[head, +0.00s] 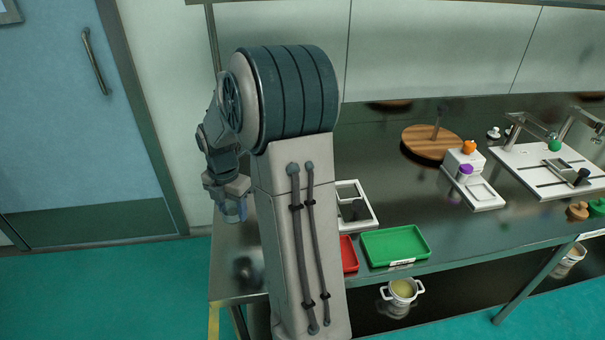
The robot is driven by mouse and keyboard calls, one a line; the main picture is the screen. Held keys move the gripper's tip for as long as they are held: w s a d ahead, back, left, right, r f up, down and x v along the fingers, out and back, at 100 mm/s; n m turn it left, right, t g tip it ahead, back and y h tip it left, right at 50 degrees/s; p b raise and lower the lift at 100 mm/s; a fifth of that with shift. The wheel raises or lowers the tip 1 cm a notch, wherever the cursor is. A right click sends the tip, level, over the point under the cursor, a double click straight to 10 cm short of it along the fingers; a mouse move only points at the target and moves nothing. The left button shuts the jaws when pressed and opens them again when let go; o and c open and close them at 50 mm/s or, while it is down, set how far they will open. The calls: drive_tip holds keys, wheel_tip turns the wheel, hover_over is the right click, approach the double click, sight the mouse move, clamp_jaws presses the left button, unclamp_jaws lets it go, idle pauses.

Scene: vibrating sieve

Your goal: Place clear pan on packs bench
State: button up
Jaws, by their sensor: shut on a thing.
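My gripper (230,197) hangs at the left end of the dark, shiny bench (470,232), above its surface. It is shut on a small bluish see-through thing (234,211), which looks like the clear pan. The pan is small in view and partly covered by the fingers, so its shape and exact tilt are hard to tell. A dark blurred reflection lies on the bench below it. My arm hides the middle-left part of the bench.
A green tray (396,246), a red tray (348,254) and a white device (353,205) are right of my arm. A round wooden board (431,143) and white scale (473,187) stand farther right. White pots (402,291) sit below. The bench's left end looks mostly clear.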

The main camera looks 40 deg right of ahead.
sight(239, 242)
wheel_tip(239, 242, down, 10)
drive_tip(key=shift+b, duration=0.45)
drive_tip(key=shift+f, duration=0.2)
drive_tip(key=o, duration=1)
drive_tip(key=shift+r, duration=0.1)
